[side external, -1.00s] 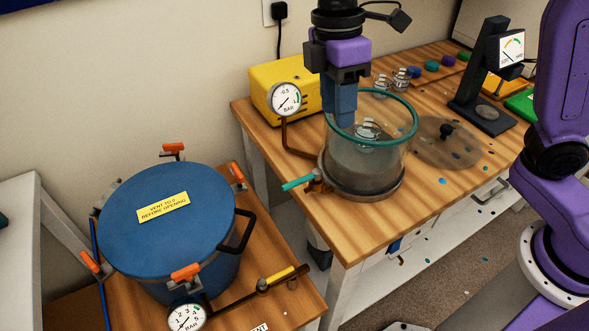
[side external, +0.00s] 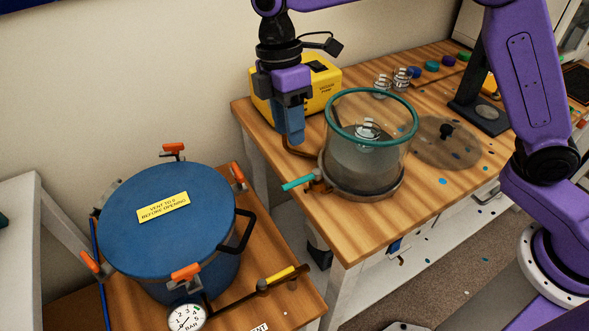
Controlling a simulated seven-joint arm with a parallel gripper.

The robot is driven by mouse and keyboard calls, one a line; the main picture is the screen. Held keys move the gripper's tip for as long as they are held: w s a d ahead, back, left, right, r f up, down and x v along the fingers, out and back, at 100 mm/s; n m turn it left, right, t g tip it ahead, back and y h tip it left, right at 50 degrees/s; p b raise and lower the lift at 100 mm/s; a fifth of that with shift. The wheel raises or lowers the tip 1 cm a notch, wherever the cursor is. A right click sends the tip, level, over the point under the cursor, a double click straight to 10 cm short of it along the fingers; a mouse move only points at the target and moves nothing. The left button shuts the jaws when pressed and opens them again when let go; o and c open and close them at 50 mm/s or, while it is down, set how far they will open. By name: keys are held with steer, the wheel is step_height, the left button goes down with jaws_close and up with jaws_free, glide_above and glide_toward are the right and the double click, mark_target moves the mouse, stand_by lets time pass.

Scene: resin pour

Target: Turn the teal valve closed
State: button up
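The teal valve handle (side external: 298,183) sticks out to the left from a copper-coloured fitting (side external: 318,184) low on the left side of the clear chamber (side external: 385,150). The chamber has a teal rim and is open at the top. A small clear cup (side external: 367,131) stands inside it. My gripper (side external: 292,142) points down, with blue fingers, left of the chamber and above the teal handle, apart from it. The fingers overlap from this side, so their opening does not show.
A yellow vacuum pump (side external: 322,85) stands behind my gripper, and a pipe (side external: 297,152) runs from there toward the chamber. A clear lid (side external: 446,145) lies right of the chamber. A blue pressure pot (side external: 165,225) stands on the lower table at left. The wooden bench (side external: 400,215) is clear in front.

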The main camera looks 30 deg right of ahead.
mark_target(296, 181)
steer(key=f, duration=0.3)
steer(key=s+f, duration=0.1)
steer(key=f, duration=0.3)
steer(key=s+f, duration=0.1)
steer(key=f, duration=0.2)
steer(key=shift+f, duration=0.15)
jaws_close()
